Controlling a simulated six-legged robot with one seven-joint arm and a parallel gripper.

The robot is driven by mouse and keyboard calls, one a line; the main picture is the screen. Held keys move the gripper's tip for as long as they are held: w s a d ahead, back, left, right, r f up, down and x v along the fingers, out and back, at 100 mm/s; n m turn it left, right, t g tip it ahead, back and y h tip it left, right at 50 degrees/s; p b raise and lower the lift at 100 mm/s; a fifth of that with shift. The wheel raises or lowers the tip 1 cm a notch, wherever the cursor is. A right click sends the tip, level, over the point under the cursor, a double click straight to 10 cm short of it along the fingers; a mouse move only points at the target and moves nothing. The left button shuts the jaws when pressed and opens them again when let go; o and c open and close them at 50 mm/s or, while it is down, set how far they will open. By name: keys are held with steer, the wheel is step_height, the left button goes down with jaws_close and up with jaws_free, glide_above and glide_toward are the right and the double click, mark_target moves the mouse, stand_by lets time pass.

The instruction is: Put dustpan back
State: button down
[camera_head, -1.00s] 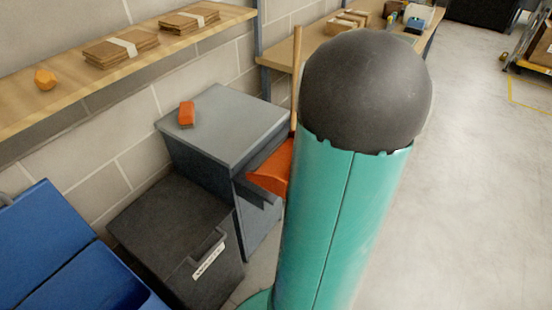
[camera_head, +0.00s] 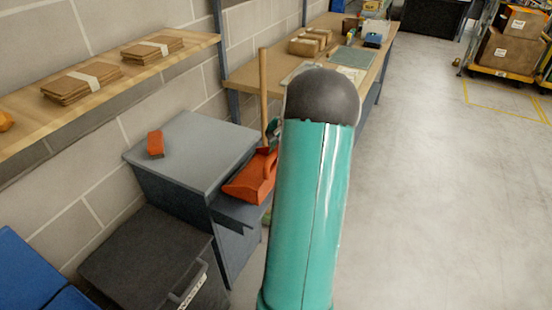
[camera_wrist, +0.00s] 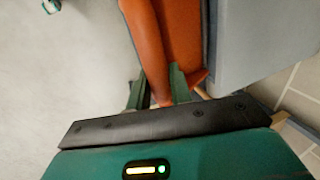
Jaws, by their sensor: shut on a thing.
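The orange dustpan (camera_head: 252,182) is at the right front edge of the grey cabinet (camera_head: 190,150) in the head view. It also shows in the wrist view (camera_wrist: 182,35), beside a grey surface. My gripper (camera_wrist: 160,90) has its green fingers on either side of the dustpan's orange handle (camera_wrist: 148,45) and is shut on it. In the head view my teal arm hides most of the gripper and the right side of the dustpan. I cannot tell whether the dustpan touches the cabinet.
A wooden pole (camera_head: 263,95) stands upright behind the dustpan. An orange block (camera_head: 155,144) lies on the cabinet. A dark bin (camera_head: 145,260) and a blue object (camera_head: 35,275) stand at lower left.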

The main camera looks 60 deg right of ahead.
steer(key=shift+w+d+f, duration=0.3)
steer(key=shift+d+f, duration=0.05)
steer(key=shift+f, duration=0.2)
steer(key=shift+w+d+f, duration=0.15)
steer(key=shift+f, duration=1.65)
steer(key=c, duration=1.3)
jaws_free()
steer(key=shift+o, duration=0.2)
